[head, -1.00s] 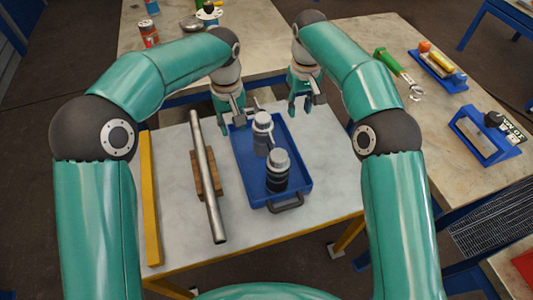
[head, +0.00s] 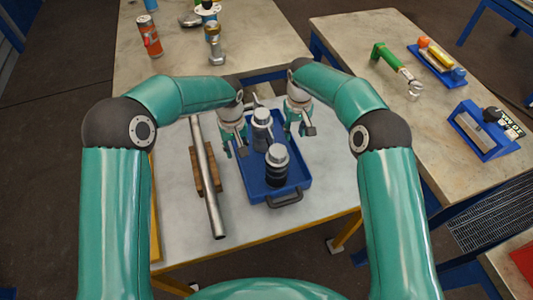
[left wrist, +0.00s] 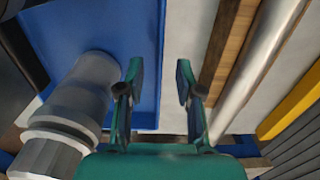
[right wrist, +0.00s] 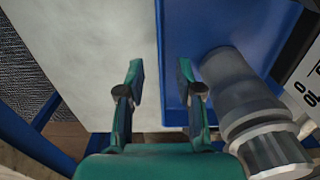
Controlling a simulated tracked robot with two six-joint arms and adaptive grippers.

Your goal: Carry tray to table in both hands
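The blue tray (head: 299,165) lies on a pale-topped table (head: 335,190), its near handle toward me. Two grey flanged vessels stand upright in it, one nearer (head: 277,165) and one farther (head: 262,130). My left gripper (head: 236,152) is open at the tray's left side; in the left wrist view (left wrist: 158,75) the tray's long edge (left wrist: 160,50) runs between its fingers. My right gripper (head: 298,134) is open at the right side; in the right wrist view (right wrist: 158,75) the opposite edge (right wrist: 160,40) lies between its fingers. Whether the fingers are below rim height I cannot tell.
A metal pipe (head: 208,180) rests on a wooden block (head: 215,170) left of the tray. A back table (head: 180,75) holds cans and fittings. A right-hand table (head: 380,105) holds a green-handled tool (head: 395,65) and blue stands. The pale table is clear right of the tray.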

